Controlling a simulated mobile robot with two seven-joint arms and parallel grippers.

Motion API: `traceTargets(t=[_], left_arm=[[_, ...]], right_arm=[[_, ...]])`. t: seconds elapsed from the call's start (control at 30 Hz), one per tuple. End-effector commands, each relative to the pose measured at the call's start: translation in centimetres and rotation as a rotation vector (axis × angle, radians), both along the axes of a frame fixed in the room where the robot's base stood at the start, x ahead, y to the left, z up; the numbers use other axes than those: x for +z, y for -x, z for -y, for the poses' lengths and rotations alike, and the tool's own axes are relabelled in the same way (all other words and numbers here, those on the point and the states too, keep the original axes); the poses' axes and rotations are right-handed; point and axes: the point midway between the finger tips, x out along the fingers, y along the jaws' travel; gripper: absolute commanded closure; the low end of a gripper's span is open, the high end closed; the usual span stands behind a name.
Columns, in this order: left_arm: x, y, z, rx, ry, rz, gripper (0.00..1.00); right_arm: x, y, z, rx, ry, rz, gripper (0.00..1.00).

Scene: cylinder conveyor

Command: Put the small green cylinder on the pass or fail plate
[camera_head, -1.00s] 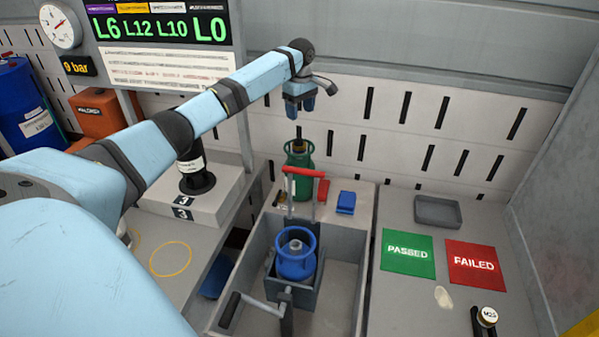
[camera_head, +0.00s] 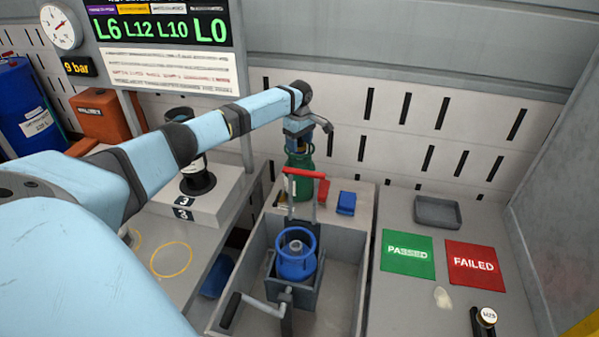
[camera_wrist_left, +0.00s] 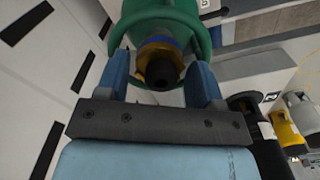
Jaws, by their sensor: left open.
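The small green cylinder (camera_head: 300,175) stands upright at the back of the bench, behind the grey trough. In the left wrist view the green cylinder (camera_wrist_left: 165,18) shows its collar, brass valve and dark top between my fingers. My left gripper (camera_head: 300,146) is open and sits at the cylinder's top, its blue fingers (camera_wrist_left: 162,85) on either side of the valve. I cannot tell whether they touch it. The green PASSED plate (camera_head: 407,254) and the red FAILED plate (camera_head: 475,268) lie flat on the right bench. My right gripper does not show.
A blue cylinder (camera_head: 296,262) stands in the grey trough (camera_head: 345,290), below a red-handled frame (camera_head: 305,172). A blue block (camera_head: 346,203) lies right of the green cylinder. A grey tray (camera_head: 438,212) lies behind the plates.

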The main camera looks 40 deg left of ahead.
Motion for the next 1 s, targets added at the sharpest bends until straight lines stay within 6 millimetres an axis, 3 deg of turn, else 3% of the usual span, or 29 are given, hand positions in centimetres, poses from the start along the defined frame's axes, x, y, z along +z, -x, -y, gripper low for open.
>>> traceTargets(t=[0.1, 0.37, 0.77, 1.0], left_arm=[[0.0, 0.0, 0.0, 0.0, 0.0, 0.0, 0.39], [0.0, 0.0, 0.0, 0.0, 0.0, -0.001, 0.99], [0.6, -0.1, 0.0, 0.0, 0.0, 0.005, 1.0], [3.3, -0.2, -0.1, 0.0, 0.001, 0.008, 1.0]], right_arm=[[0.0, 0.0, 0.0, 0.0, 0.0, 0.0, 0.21], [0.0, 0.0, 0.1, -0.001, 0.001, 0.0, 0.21], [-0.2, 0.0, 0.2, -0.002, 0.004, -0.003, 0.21], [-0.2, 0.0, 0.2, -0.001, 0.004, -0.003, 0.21]])
